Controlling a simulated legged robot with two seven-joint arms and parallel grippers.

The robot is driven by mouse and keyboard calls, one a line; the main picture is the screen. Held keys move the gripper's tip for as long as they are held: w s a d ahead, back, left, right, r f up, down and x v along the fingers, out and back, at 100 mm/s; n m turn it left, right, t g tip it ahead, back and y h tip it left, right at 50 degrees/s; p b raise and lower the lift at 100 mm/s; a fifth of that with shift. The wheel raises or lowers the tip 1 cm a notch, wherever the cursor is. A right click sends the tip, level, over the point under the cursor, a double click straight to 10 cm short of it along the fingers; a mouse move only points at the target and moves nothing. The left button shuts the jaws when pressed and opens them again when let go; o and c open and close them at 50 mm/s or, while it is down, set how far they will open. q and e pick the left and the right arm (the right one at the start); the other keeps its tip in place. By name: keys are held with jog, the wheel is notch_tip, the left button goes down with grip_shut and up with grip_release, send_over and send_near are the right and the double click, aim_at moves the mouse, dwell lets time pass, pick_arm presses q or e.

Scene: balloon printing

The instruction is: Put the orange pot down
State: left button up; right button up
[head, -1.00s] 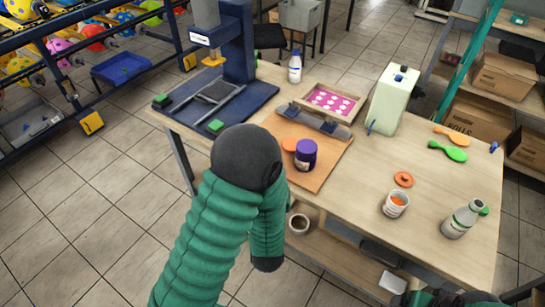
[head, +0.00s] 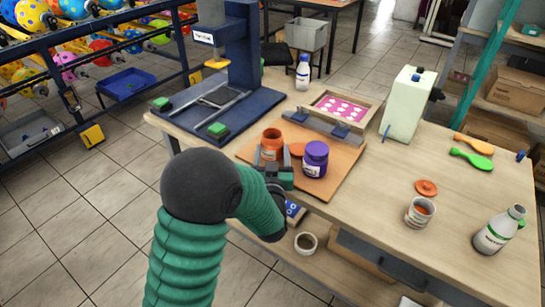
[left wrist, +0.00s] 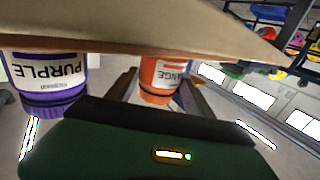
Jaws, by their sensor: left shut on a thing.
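My left gripper (head: 272,165) is shut on the orange pot (head: 271,144), which stands upright and open at the front left of the brown board (head: 338,178). In the left wrist view, which is upside down, the orange pot (left wrist: 162,80) sits between the fingers with its base at the board. I cannot tell whether it bears fully on the board. The purple pot (head: 315,158) stands just right of it and also shows in the left wrist view (left wrist: 50,80). An orange lid (head: 297,149) lies between the pots. My right gripper is out of view.
A printing frame with a pink dotted plate (head: 345,106) stands behind the board. The blue press (head: 240,55) is at the back left. Table room right of the board is clear.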

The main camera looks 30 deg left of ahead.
pick_arm(q)
jog(key=shift+a+f, duration=0.15)
jog(key=o, duration=1.3)
jog(key=shift+c, duration=0.2)
jog(key=o, duration=0.3)
jog(key=shift+d, duration=0.25)
jog(key=shift+s+d, duration=0.15)
jog(key=shift+s, duration=0.15)
jog(key=p+v, duration=1.1)
jog(key=shift+s, duration=0.15)
